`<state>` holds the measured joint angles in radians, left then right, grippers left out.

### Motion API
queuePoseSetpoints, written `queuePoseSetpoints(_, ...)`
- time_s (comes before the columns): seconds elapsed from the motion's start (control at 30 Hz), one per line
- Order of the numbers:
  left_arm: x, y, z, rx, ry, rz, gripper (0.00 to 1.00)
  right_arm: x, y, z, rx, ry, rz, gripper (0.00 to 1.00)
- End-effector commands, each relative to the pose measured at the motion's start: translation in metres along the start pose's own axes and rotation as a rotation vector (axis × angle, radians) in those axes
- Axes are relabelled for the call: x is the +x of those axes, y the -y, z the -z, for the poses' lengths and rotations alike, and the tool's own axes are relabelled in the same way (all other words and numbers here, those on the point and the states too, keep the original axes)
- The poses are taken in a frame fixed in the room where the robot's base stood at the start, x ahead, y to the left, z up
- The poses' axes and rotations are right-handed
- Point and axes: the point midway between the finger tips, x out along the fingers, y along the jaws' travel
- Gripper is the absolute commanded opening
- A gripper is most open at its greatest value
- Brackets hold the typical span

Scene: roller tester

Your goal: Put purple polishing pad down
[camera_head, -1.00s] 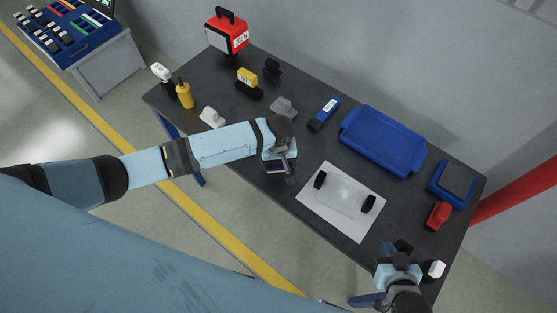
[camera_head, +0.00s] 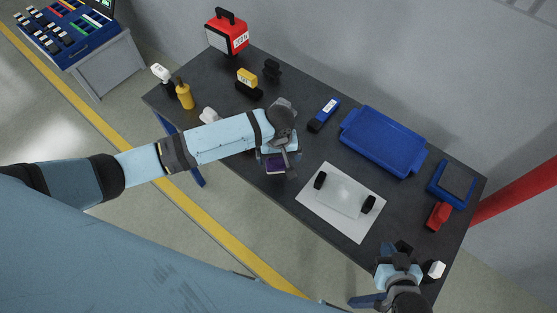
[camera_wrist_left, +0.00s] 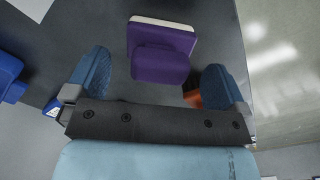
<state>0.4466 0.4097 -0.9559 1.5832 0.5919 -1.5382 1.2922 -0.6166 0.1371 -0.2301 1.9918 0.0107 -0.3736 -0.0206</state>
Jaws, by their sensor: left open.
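The purple polishing pad (camera_head: 276,166) rests on the dark workbench (camera_head: 225,105) near its front edge, partly hidden under my left gripper (camera_head: 281,150). In the left wrist view the purple pad (camera_wrist_left: 162,42) shows a purple grip block and a pale layer along its far edge. My left gripper (camera_wrist_left: 155,75) is open there, with a blue finger on each side of the pad and a gap between each finger and the pad. My right gripper (camera_head: 400,258) hangs over the front right corner of the bench; its fingers are too unclear to read.
A white sheet with a clear plate (camera_head: 342,196) and black blocks lies right of the pad. A white pad (camera_head: 209,115) and a yellow bottle (camera_head: 184,93) stand left.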

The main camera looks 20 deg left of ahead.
Motion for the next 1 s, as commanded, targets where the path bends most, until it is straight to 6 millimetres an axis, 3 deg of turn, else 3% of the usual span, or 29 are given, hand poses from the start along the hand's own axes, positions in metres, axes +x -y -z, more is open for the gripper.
queuePoseSetpoints(0.2, -0.048, -0.001, 0.000, 0.000, -0.001, -0.003, 1.00, 0.000, 0.000, 0.000, 0.000, 0.000, 0.000, 0.00)
queuePoseSetpoints(0.5, -0.080, 0.000, 0.000, 0.001, 0.001, 0.000, 1.00, 0.001, 0.000, -0.001, 0.000, 0.000, 0.000, 0.00)
queuePoseSetpoints(0.67, -0.078, -0.003, -0.005, 0.016, 0.003, -0.024, 1.00, 0.001, 0.000, -0.001, 0.000, 0.000, 0.000, 0.00)
queuePoseSetpoints(0.87, -0.049, -0.020, -0.043, 0.155, -0.036, -0.257, 1.00, 0.001, 0.001, -0.001, 0.000, 0.000, 0.001, 0.00)
queuePoseSetpoints(1.0, -0.035, -0.024, -0.066, 0.261, -0.150, -0.442, 1.00, 0.001, 0.001, -0.001, 0.000, 0.000, 0.001, 0.00)
